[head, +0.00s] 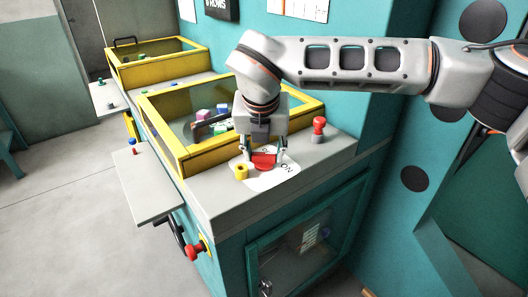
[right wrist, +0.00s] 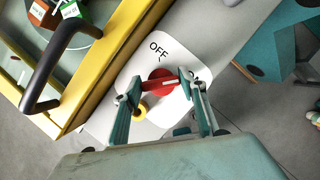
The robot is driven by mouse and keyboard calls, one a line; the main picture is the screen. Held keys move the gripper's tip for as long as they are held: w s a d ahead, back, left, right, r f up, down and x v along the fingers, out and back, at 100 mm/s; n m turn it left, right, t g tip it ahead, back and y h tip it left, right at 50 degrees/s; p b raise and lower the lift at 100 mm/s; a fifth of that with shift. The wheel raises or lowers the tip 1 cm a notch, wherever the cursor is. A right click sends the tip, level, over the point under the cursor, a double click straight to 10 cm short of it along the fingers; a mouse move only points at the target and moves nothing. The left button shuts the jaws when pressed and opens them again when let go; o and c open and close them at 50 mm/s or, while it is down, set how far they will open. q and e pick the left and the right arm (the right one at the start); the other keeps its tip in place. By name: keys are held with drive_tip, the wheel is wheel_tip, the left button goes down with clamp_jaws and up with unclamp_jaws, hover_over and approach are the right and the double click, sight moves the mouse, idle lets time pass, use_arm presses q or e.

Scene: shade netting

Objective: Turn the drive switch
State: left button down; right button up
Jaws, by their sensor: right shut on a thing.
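In the head view "ON" shows on the plate at the right. In the right wrist view the red knob (right wrist: 162,82) sits below the word "OFF" on the plate (right wrist: 196,67). My right gripper (head: 264,158) reaches down from above, and its two fingers (right wrist: 160,88) close on the knob from both sides. The left gripper is not in view.
A yellow ring-like part (head: 241,172) stands left of the knob. A red-topped knob (head: 319,128) stands to the right. Yellow-framed bins (head: 182,160) lie behind. A grey side shelf (head: 150,190) juts out left, above a red knob (head: 196,250).

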drive_tip(key=shift+m, duration=0.6)
drive_tip(key=o, duration=1.1)
drive_tip(key=v, duration=1.2)
drive_tip(key=shift+a, duration=0.2)
